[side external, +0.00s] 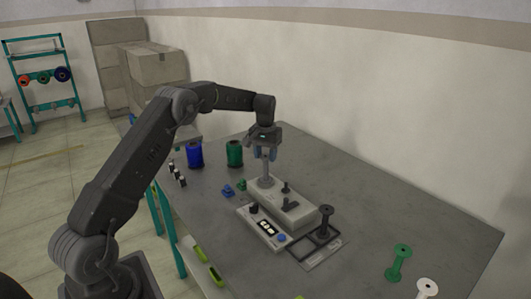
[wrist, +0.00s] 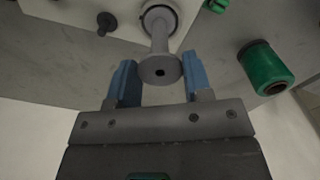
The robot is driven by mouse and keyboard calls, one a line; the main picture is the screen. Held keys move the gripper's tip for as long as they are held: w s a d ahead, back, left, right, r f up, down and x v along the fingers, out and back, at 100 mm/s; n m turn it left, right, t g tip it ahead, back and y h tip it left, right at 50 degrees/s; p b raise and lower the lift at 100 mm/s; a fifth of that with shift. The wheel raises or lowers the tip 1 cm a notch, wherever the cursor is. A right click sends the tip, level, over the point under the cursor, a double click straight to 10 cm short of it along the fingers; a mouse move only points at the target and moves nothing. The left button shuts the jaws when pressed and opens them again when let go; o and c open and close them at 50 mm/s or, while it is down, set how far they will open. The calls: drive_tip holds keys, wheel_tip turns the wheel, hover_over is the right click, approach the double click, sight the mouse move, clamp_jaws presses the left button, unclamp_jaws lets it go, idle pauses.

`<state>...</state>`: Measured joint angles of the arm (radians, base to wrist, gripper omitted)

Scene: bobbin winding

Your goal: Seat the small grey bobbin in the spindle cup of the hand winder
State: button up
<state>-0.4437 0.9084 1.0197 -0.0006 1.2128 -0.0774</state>
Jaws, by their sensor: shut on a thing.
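The small grey bobbin (side external: 268,170) is upright between the blue fingers of my gripper (side external: 264,153), which is shut on it near its upper end. In the wrist view the bobbin (wrist: 160,70) shows its near flange with a dark centre hole, between the fingertips (wrist: 160,62). The hand winder (side external: 290,208) is a light grey block on the table. Its spindle cup (side external: 266,183) is directly under the bobbin; in the wrist view the dark-edged cup (wrist: 178,14) surrounds the bobbin's far end. I cannot tell whether that end is fully down in it.
A blue spool (side external: 195,154) and a green spool (side external: 235,153) stand behind the winder. A control panel (side external: 264,227) is in front of it, and a black frame with a dark bobbin (side external: 325,222) to its right. Green (side external: 399,262) and white bobbins (side external: 427,288) are at the right front.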

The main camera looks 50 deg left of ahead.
drive_tip(key=shift+f, duration=0.15)
drive_tip(key=o, duration=0.8)
drive_tip(key=shift+r, duration=3.55)
